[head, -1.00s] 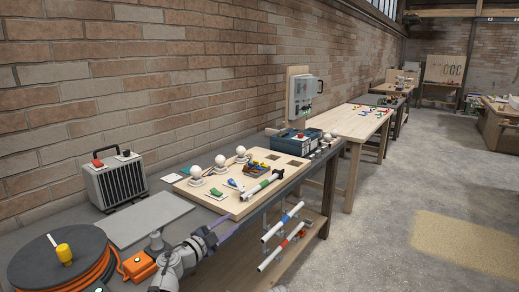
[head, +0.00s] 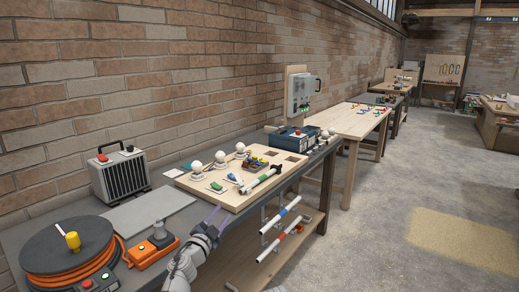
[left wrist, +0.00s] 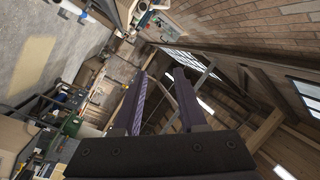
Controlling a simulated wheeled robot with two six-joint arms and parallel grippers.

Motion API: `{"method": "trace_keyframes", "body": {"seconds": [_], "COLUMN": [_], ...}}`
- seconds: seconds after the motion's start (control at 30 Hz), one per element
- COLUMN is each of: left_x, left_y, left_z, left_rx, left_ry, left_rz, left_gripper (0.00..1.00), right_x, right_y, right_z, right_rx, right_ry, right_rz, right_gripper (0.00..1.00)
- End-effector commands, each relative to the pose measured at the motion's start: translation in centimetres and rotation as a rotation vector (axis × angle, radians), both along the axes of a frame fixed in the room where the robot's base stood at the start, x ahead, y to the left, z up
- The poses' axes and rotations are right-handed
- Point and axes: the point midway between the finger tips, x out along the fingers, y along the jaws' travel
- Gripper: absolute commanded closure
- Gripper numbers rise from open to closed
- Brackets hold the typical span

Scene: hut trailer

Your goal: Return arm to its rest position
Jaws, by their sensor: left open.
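My left arm comes up from the bottom of the head view, in front of the workbench edge. Its gripper (head: 221,212) has purple fingers that stand apart with nothing between them. It is near the front edge of the wooden board (head: 235,203) but I cannot tell how far above the bench it is. In the left wrist view the two fingers (left wrist: 162,78) are spread, with only the far room and roof behind them. My right gripper is not in view.
The grey bench holds a cable reel (head: 68,246), an orange box (head: 152,252), a heater (head: 120,175) and a blue case (head: 291,139). White bulbs (head: 220,157) stand on the board. Tubes (head: 280,214) hang along the bench front. The floor (head: 380,215) to the right is clear.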

Motion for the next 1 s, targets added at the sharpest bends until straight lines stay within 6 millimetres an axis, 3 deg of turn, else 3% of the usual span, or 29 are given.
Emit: {"method": "trace_keyframes", "body": {"seconds": [0.17, 0.27, 0.47, 0.57, 0.7, 0.83, 1.0], "left_x": [0.0, -0.5, -4.3, -7.8, -14.0, -19.7, -26.2], "left_y": [1.7, 3.0, 4.2, 3.3, 0.8, -1.8, -4.7], "left_z": [-0.7, -2.3, -9.2, -13.4, -18.7, -21.6, -23.4], "left_rx": [-0.087, -0.152, -0.253, -0.272, -0.255, -0.207, -0.129], "left_ry": [0.052, 0.131, 0.440, 0.649, 0.968, 1.227, 1.497], "left_rz": [0.182, 0.322, 0.594, 0.690, 0.766, 0.780, 0.753], "left_gripper": [0.59, 0.59, 0.59, 0.59, 0.59, 0.59, 0.59], "right_x": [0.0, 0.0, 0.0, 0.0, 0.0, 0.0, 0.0], "right_y": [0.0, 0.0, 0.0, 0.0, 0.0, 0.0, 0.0], "right_z": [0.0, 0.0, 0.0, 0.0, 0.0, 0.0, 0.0], "right_rx": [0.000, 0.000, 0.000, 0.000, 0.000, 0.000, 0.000], "right_ry": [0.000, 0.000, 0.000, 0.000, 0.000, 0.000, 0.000], "right_rz": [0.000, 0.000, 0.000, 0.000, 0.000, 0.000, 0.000], "right_gripper": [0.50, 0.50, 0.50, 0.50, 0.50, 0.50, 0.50]}}
